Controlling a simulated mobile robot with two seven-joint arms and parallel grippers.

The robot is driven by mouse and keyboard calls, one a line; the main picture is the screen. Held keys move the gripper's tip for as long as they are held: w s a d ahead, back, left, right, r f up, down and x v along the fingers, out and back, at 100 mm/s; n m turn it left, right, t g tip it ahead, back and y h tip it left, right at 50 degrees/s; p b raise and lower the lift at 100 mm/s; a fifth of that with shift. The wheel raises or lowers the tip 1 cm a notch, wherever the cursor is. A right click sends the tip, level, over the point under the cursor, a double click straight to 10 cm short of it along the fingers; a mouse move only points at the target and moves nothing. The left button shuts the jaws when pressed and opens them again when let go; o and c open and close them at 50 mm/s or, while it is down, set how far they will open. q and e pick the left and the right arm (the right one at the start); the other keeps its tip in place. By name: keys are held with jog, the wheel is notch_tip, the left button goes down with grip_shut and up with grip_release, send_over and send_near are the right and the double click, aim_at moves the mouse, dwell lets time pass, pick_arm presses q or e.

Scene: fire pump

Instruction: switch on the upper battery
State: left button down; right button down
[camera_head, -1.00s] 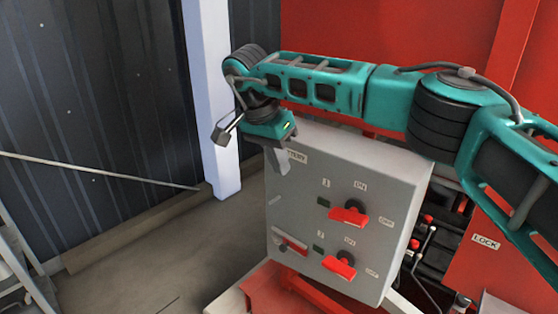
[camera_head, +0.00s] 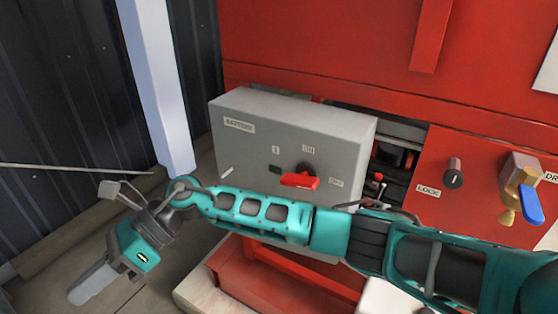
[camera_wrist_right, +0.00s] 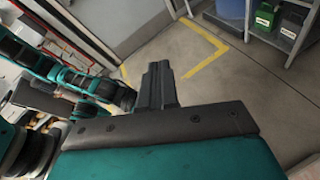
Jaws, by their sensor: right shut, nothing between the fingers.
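The grey battery box (camera_head: 235,108) stands in the middle of the head view, with a "BATTERY" label at its top left. The upper battery switch (camera_head: 300,181) is a red handle on a black knob. The handle lies sideways, level with the "OFF" label at its right; the "ON" label is above it. The lower part of the box, where the second switch was, is hidden behind my right arm. My right gripper (camera_head: 92,283) is shut and empty, down to the left of the box and apart from it. Its fingers also show in the right wrist view (camera_wrist_right: 158,85). My left gripper is not in view.
A red panel with a black "LOCK" knob (camera_head: 453,172) and a blue-handled valve (camera_head: 531,204) is at the right. A pale post (camera_head: 160,90) stands behind the box at the left. The right wrist view shows open floor and a shelf (camera_wrist_right: 285,32) with small boxes.

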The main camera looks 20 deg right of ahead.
jog(key=w+d+f+m+t+y, duration=0.15)
jog(key=d+m+t, duration=0.25)
jog(key=m+t, duration=0.5)
jog(key=w+d+m+t, duration=0.2)
jog(key=d+m+t, duration=0.15)
jog(key=m, duration=0.85)
jog(key=w+d+f+m+t, duration=0.1)
jog(key=d+m+t, duration=0.3)
jog(key=m+t, duration=0.55)
jog(key=s+d+f+m+g+h, duration=0.3)
jog(key=s+d+f+m+h, duration=0.3)
jog(key=d+f+m, duration=0.4)
jog(key=s+d+f+m+g+h, duration=0.2)
jog(key=s+d+f+m+h, duration=0.5)
jog(key=d+f+m, duration=0.3)
jog(key=shift+s+d+f+m+g, duration=0.15)
jog(key=shift+s+d+m+g, duration=0.25)
jog(key=shift+d+m, duration=0.3)
